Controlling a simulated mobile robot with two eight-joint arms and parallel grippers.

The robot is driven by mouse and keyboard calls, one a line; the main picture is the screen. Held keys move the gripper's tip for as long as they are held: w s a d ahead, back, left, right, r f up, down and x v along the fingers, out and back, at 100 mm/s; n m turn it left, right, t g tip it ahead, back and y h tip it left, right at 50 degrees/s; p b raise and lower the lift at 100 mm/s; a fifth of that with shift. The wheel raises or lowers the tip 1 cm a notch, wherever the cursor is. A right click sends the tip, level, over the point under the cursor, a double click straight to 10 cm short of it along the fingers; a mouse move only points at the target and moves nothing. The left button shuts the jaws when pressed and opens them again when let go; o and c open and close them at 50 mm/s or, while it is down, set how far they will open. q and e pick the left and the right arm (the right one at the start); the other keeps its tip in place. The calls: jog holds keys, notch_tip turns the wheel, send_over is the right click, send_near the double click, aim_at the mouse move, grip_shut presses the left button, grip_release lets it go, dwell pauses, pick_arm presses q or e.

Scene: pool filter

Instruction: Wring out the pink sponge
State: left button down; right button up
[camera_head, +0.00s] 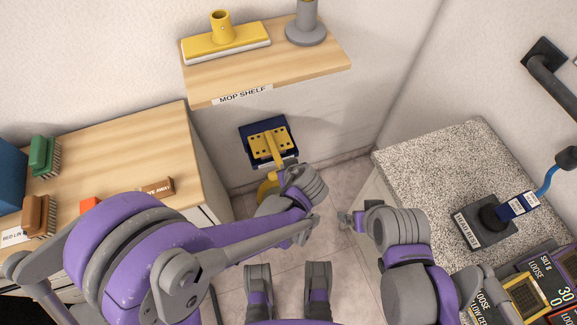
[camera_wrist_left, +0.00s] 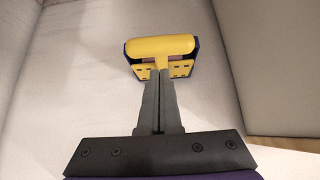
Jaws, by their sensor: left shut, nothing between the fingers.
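I cannot make out the pink sponge for sure in either view. A dark blue wall plate with a yellow wringer (camera_head: 268,143) is mounted low on the wall under the mop shelf. In the left wrist view its rounded yellow bar (camera_wrist_left: 160,46) lies just beyond my left fingertips, with a thin pinkish-brown strip under it that I cannot identify. My left gripper (camera_wrist_left: 161,76) is shut and empty, pointing at the bar; I cannot tell if it touches. In the head view my left wrist hides its fingers. My right gripper (camera_head: 345,219) hangs in free space; its jaw opening is unclear.
The mop shelf (camera_head: 325,72) above holds a yellow mop head (camera_head: 225,44) and a grey round stand (camera_head: 306,30). A wooden counter (camera_head: 120,138) with brushes is at left. A speckled counter (camera_head: 440,150) with a black block (camera_head: 484,221) is at right. The floor between is clear.

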pick_arm(q)
jog(key=shift+s+f, duration=0.15)
jog(key=shift+f, duration=0.9)
pick_arm(e)
jog(key=shift+f, duration=0.35)
